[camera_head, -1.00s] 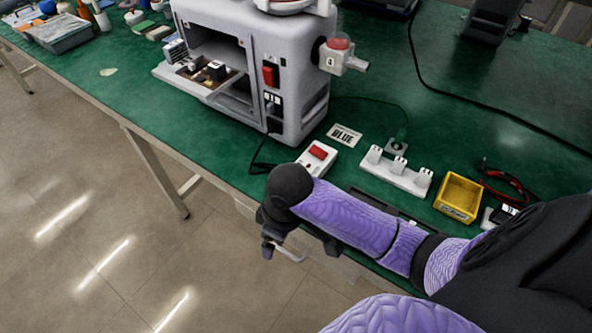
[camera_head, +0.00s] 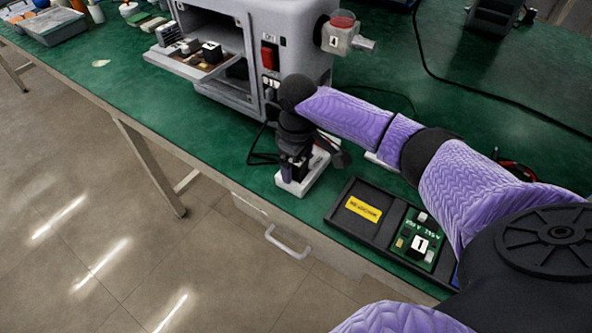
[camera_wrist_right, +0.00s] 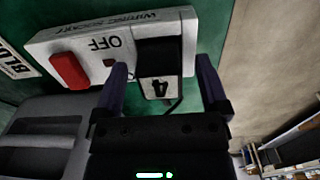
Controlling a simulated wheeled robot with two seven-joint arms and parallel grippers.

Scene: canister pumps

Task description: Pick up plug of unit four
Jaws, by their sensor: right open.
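The plug of unit four (camera_wrist_right: 158,68) is black with a white label reading 4, and sits in a white socket box (camera_wrist_right: 70,50) marked OFF with a red switch (camera_wrist_right: 69,71). My right gripper (camera_wrist_right: 160,65) is open, with one purple finger on each side of the plug; I cannot tell if they touch it. In the head view my right gripper (camera_head: 290,172) points down over the socket box (camera_head: 310,182) and hides the plug. Unit four (camera_head: 296,42) is the grey machine behind, with a 4 on its clear side part. My left gripper is not in view.
A black tray (camera_head: 335,222) with a yellow label and a green board (camera_head: 419,238) lies at the front edge, right of the socket box. My right forearm covers much of the table behind it. A drawer handle (camera_head: 287,243) sticks out below the edge.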

